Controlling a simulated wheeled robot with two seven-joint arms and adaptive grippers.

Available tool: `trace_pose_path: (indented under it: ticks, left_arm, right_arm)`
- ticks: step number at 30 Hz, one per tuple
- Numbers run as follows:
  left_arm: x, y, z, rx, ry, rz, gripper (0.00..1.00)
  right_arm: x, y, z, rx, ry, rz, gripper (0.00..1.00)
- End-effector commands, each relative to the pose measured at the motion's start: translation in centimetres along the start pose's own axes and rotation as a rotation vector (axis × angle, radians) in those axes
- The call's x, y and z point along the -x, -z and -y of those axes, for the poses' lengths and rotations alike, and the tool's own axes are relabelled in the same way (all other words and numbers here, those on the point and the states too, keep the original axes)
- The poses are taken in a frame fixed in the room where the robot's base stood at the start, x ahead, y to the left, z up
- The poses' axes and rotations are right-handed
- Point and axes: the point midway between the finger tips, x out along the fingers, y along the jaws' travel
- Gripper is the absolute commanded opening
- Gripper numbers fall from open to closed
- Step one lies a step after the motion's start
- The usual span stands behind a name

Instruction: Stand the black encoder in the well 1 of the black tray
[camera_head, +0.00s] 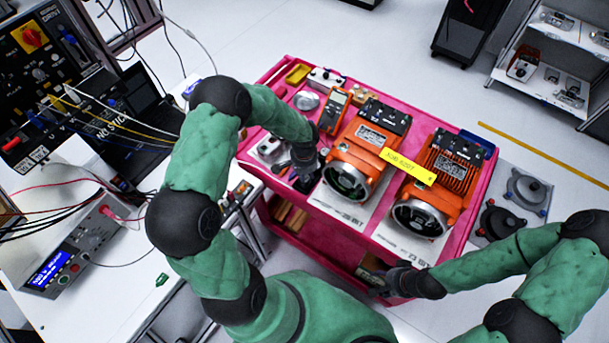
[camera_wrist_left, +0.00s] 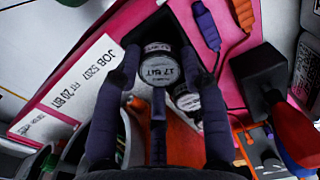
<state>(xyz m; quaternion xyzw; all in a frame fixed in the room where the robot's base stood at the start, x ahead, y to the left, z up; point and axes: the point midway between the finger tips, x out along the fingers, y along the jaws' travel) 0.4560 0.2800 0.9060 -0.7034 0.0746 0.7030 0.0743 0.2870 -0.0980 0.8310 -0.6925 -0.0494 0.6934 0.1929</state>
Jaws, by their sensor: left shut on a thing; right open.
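My left gripper (camera_head: 305,164) is over the left side of the pink cart, fingers pointing down. In the left wrist view its fingers close around a round encoder (camera_wrist_left: 157,70) with a pale face marked "17 BIT"; its sides are mostly hidden. A dark tray (camera_wrist_left: 164,14) shows just beyond the fingertips. Another round labelled part (camera_wrist_left: 187,100) is beside the held one, partly behind a finger. In the head view the gripper hides the held encoder, and I cannot tell the wells apart. My right gripper (camera_head: 381,285) is open at the cart's front edge, apart from the encoder.
Two orange motors (camera_head: 361,148) (camera_head: 436,185) stand on the pink cart (camera_head: 470,232), with a yellow job tag (camera_head: 407,167) between them. An orange multimeter (camera_head: 334,111) lies near the left gripper. A white bench (camera_head: 128,248) with instruments is at the left.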

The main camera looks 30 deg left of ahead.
Motion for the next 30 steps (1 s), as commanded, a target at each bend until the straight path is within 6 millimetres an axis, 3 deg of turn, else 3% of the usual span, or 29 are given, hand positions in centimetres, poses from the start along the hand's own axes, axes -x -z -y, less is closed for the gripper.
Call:
trace_pose_path:
  ticks: [6, 7, 9, 30]
  left_arm:
    - [-0.4, 0.01, 0.01, 0.0, 0.0, 0.0, 0.1]
    - [-0.38, 0.01, 0.01, 0.0, 0.0, 0.0, 0.5]
    - [-0.36, 0.02, 0.01, 0.0, 0.0, 0.0, 0.69]
    - [-0.21, 0.0, 0.0, 0.0, 0.0, 0.0, 0.65]
  right_arm:
    - [-0.39, 0.01, -0.14, 0.0, 0.0, 0.0, 0.54]
    - [-0.37, 0.01, -0.13, 0.0, 0.0, 0.0, 0.54]
    - [-0.35, 0.01, -0.13, 0.0, 0.0, 0.0, 0.54]
    - [-0.24, 0.01, -0.09, 0.0, 0.0, 0.0, 0.54]
